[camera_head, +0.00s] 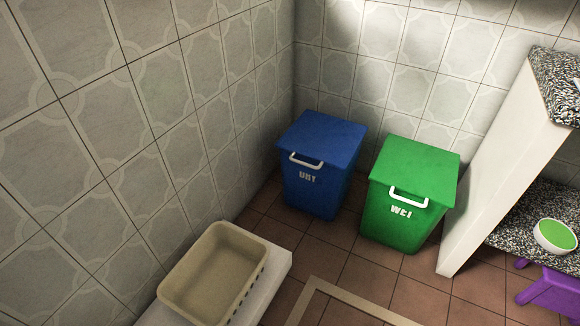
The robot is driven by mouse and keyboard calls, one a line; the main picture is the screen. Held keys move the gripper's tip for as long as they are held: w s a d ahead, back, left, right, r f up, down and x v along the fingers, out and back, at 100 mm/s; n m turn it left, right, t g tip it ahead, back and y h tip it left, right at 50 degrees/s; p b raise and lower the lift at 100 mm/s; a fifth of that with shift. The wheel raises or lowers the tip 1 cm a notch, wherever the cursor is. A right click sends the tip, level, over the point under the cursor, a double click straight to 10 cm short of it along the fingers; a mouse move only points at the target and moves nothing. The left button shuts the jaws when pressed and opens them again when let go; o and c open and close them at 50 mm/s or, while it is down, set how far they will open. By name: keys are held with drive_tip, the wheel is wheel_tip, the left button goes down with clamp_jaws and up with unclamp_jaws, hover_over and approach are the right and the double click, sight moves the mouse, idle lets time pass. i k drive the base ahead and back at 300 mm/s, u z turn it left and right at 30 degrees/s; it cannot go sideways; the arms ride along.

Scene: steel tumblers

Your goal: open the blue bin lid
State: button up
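The blue bin (314,190) stands on the tiled floor in the corner where the two tiled walls meet. It bears white lettering on its front. Its blue lid (325,135) lies flat and closed on top. A white handle (306,160) is at the lid's front edge. My gripper and arm are not in view, so whether the gripper is open or shut does not show.
A green bin (404,220) with a closed lid stands just right of the blue one. A beige basin (215,272) sits on a white ledge (272,270) at front left. At right are a white panel (500,165), a purple stool (552,292) and a bowl (555,236).

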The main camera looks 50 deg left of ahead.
sight(331, 140)
drive_tip(key=z, duration=1.8)
drive_tip(key=i, duration=0.65)
drive_tip(key=u, duration=4.15)
drive_tip(key=i, duration=0.5)
drive_tip(key=u, duration=0.2)
